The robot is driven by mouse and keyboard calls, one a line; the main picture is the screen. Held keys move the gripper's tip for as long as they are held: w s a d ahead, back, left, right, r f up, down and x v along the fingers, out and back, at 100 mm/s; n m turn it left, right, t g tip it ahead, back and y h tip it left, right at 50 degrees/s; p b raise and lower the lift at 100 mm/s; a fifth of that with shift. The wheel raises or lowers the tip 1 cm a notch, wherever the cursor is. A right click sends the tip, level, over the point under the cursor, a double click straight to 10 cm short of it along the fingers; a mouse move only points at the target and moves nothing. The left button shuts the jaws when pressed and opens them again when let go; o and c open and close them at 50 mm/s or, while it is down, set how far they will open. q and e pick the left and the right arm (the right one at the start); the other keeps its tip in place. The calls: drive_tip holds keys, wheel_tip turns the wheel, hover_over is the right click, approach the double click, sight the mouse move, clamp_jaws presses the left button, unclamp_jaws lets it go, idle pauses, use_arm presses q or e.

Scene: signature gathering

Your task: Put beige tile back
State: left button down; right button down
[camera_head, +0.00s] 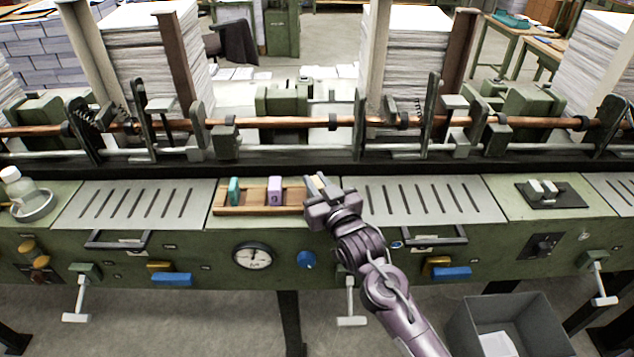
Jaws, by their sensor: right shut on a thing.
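A wooden rack (250,196) lies on the machine's ledge, near the middle of the picture. A teal tile (235,191) stands at its left part and a lilac tile (275,191) stands right of that. My right gripper (318,188) is over the rack's right end, shut on the beige tile (317,182). Only a small part of the beige tile shows above the fingers. The gripper hides the rack's right end, so I cannot tell whether the tile touches the rack. My left gripper is not in view.
Slotted metal plates (130,205) flank the rack on both sides. A bottle in a dish (33,207) stands at the far left. A copper-coloured bar (290,122) and paper stacks (410,75) are behind. A grey bin (515,305) stands at the lower right.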

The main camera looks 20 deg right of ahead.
drive_tip(key=shift+f, duration=0.1)
drive_tip(key=c, duration=1.3)
unclamp_jaws()
drive_tip(key=shift+s, duration=0.1)
drive_tip(key=shift+s+d+b, duration=0.2)
drive_tip(key=shift+s+b, duration=0.15)
drive_tip(key=shift+s, duration=1.6)
drive_tip(key=shift+s+d+b, duration=0.25)
drive_tip(key=shift+s+b, duration=0.1)
drive_tip(key=shift+s, duration=1.6)
drive_tip(key=shift+s+d+b, duration=0.2)
drive_tip(key=shift+s+b, duration=0.15)
drive_tip(key=shift+s, duration=1.6)
